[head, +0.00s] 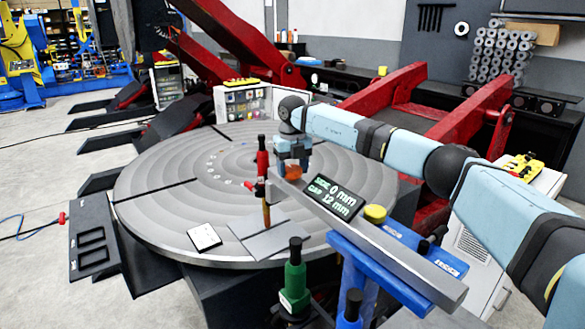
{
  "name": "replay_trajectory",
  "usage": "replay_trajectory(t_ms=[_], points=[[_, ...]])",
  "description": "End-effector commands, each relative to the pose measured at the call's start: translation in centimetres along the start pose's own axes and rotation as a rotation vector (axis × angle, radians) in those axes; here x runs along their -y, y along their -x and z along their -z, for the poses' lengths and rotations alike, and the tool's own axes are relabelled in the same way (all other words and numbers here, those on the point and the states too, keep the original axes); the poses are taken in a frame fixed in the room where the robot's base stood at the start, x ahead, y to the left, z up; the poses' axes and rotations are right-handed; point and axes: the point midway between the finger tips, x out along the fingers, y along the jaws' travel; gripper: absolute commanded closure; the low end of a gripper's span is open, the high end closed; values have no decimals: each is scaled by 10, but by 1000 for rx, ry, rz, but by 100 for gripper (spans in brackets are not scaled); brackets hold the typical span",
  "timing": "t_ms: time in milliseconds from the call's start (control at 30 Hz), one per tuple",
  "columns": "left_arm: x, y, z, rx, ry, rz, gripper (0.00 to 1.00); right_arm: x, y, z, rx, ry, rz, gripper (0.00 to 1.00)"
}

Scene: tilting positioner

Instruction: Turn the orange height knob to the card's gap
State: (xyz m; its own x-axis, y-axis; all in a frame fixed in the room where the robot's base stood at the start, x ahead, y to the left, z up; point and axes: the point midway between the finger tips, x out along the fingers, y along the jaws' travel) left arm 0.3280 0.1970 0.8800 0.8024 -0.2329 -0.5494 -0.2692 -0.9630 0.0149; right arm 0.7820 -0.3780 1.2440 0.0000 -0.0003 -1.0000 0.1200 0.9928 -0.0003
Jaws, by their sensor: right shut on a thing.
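The orange height knob (293,173) sits near the far end of a long grey bar. My right gripper (292,163) comes down over it from above and is shut on it; the fingers partly hide the knob. A dark readout (333,197) on the bar shows "SIDE 0 mm" and "GAP 12 mm" in light figures. A small white card (204,237) with a dark border lies on the round grey table (155,215); its print is too small to read. My left gripper is not in view.
A red-handled tool (262,160) and an orange-handled one (266,212) stand beside the bar. A flat grey plate (262,243) lies below them. Green (294,280) and blue (350,308) clamps stand in front. The table's left side is mostly clear.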

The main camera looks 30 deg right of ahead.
Motion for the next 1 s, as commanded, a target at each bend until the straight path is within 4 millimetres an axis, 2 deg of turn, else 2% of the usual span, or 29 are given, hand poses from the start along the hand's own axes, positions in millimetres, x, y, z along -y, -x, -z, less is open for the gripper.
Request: replay_trajectory(t_ms=[33,100,133,400,533,667,1000], points=[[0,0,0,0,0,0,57,0,0,0,0,0,1,37],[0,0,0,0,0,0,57,0,0,0,0,1,0,21],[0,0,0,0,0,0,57,0,0,0,0,1,0,16],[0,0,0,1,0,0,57,0,0,0,0,1,0,16],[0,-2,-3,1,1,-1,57,0,9,0,1,1,0,16],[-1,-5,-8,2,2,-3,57,0,31,0,3,1,-1,16],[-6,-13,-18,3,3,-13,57,-1,108,0,3,1,-1,16]])
